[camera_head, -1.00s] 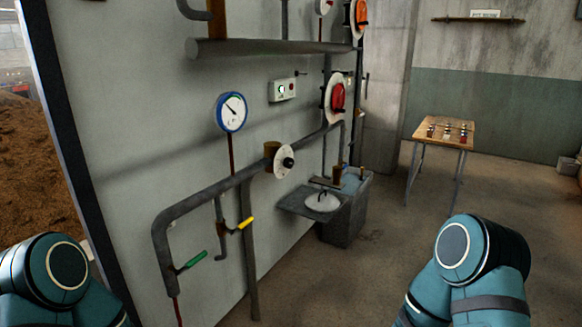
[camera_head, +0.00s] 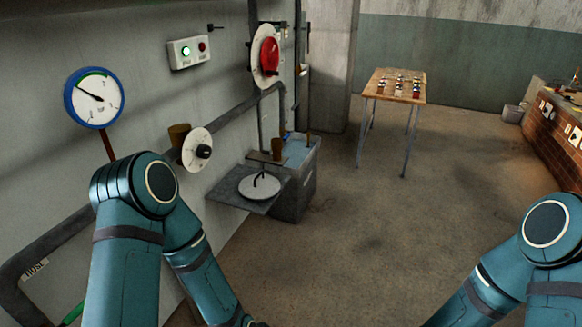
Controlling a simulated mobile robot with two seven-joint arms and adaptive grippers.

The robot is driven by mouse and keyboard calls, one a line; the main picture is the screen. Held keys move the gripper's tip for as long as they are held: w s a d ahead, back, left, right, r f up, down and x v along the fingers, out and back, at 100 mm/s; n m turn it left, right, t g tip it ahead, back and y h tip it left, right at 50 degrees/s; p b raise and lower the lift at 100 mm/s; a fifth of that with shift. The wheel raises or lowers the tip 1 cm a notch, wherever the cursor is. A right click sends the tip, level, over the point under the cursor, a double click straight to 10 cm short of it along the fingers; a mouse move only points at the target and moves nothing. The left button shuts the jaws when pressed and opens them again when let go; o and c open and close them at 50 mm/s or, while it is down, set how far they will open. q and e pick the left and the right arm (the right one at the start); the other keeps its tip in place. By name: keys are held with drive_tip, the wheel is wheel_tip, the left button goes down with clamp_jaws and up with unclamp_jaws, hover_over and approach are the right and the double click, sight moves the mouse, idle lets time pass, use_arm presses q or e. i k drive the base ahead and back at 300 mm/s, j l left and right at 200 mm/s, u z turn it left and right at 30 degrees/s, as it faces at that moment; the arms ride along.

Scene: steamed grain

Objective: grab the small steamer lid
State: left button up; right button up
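The small steamer lid (camera_head: 260,186) is a round, pale disc with a dark upright handle. It lies on a grey shelf (camera_head: 226,196) that juts from the wall, left of the middle of the head view. My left arm comes up on the left, in front of the wall and nearer than the shelf. My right arm shows at the lower right. Neither gripper is clearly visible; both are beyond the lower part of the frame or hidden by my arm links.
Pipes, a blue gauge (camera_head: 94,97) and a dial (camera_head: 197,150) are on the wall. A wooden table (camera_head: 395,84) stands farther back. The middle floor is open. A brick counter (camera_head: 548,140) is at right.

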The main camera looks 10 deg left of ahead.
sight(261, 187)
drive_tip(key=i+l, duration=0.1)
drive_tip(key=i, duration=1.4)
drive_tip(key=i+l+u, duration=0.15)
drive_tip(key=i+u, duration=0.35)
drive_tip(key=i+l+u, duration=0.35)
drive_tip(key=i+u, duration=0.15)
drive_tip(key=i+l+u, duration=0.45)
drive_tip(key=i+l, duration=0.1)
